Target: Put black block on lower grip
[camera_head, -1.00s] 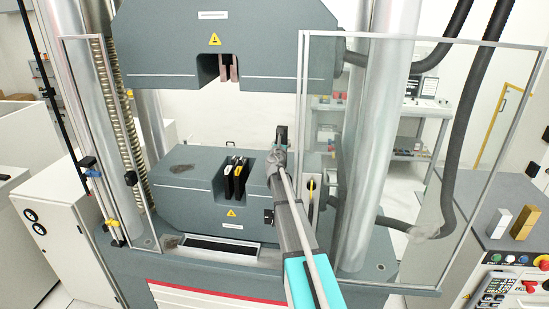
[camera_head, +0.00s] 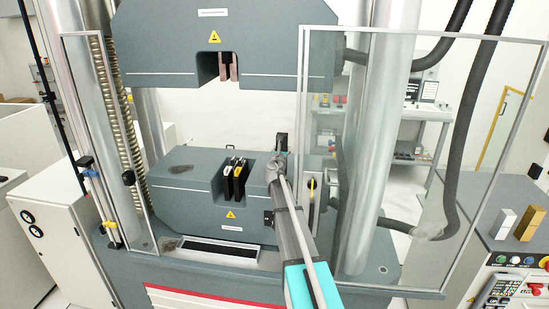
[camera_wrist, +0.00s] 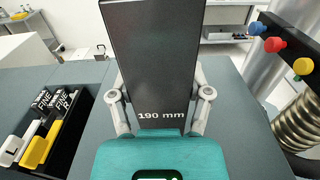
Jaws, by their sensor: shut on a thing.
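The black block (camera_wrist: 152,55), marked "190 mm", stands upright between the fingers of my gripper (camera_wrist: 160,100) in the wrist view. My gripper is shut on it. In the head view the block (camera_head: 282,141) shows only as a small dark end above my gripper (camera_head: 279,160), which hides the rest. The lower grip (camera_head: 180,208) is the grey body with a slot in its middle. My gripper is at the right part of this grip, right of the slot. I cannot tell whether the block touches the grip's top (camera_wrist: 75,80).
Black inserts with white and yellow handles (camera_head: 236,175) stand in the slot. The upper grip (camera_head: 150,55) hangs above with a clear gap. A clear guard panel (camera_head: 420,150) is at the right. Colored knobs (camera_wrist: 274,44) and a metal spring (camera_wrist: 303,120) are at right in the wrist view.

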